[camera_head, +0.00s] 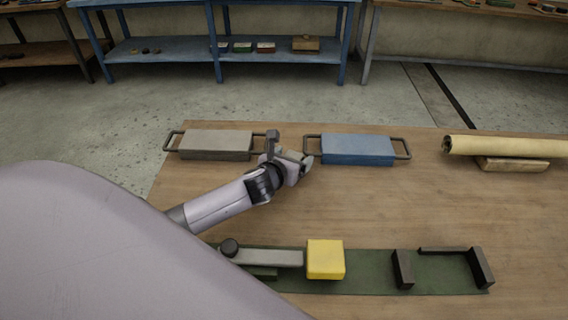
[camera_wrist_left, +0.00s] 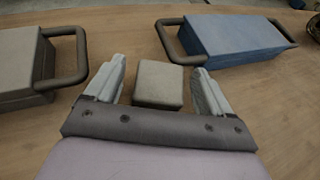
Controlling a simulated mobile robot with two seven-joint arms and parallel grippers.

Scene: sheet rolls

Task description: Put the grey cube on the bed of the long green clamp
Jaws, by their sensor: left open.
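The grey cube (camera_wrist_left: 158,84) sits on the wooden table between the fingers of my left gripper (camera_wrist_left: 160,72) in the left wrist view. The fingers are open, with a gap visible on each side of the cube. In the head view my left gripper (camera_head: 288,155) is over the back of the table and largely hides the cube. The long green clamp (camera_head: 375,276) lies along the near edge, with a grey arm and dark knob at its left and dark brackets at its right. A yellow block (camera_head: 325,260) stands on its green bed, at the arm's end. My right gripper is out of view.
A grey block with handles (camera_head: 215,143) lies left of my gripper, and a blue one (camera_head: 357,148) lies right. A cream roll (camera_head: 505,146) rests on a wooden support (camera_head: 513,164) at the right. Open table lies between these and the clamp.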

